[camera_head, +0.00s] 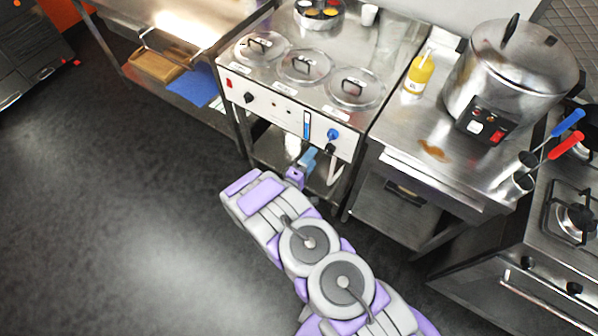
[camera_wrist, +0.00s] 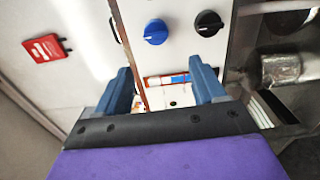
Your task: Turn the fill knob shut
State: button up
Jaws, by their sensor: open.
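A blue knob (camera_head: 333,134) sits on the white front panel (camera_head: 277,111) of the steel bain-marie, towards its right end. A black knob (camera_head: 330,148) is just below it. The wrist view shows the blue knob (camera_wrist: 156,32) and the black knob (camera_wrist: 208,23) side by side, each with a white pointer line. I cannot read a label saying which is the fill knob. My gripper (camera_head: 306,161) is open and empty, low in front of the panel. In the wrist view, its blue fingers (camera_wrist: 161,76) are apart, with both knobs beyond their tips and a level gauge (camera_wrist: 168,79) between them.
Lidded pots (camera_head: 304,67) fill the bain-marie top. A pale hose (camera_head: 334,168) hangs under the panel. At right, a steel counter (camera_head: 397,125) holds a yellow bottle (camera_head: 419,74) and a big cooker (camera_head: 510,75). The floor (camera_head: 130,190) at left is clear.

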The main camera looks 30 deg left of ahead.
jog(key=s, duration=0.6)
jog(key=shift+s+a+p, duration=0.2)
jog(key=shift+s+p, duration=0.1)
jog(key=shift+p, duration=0.05)
jog(key=shift+w, duration=0.1)
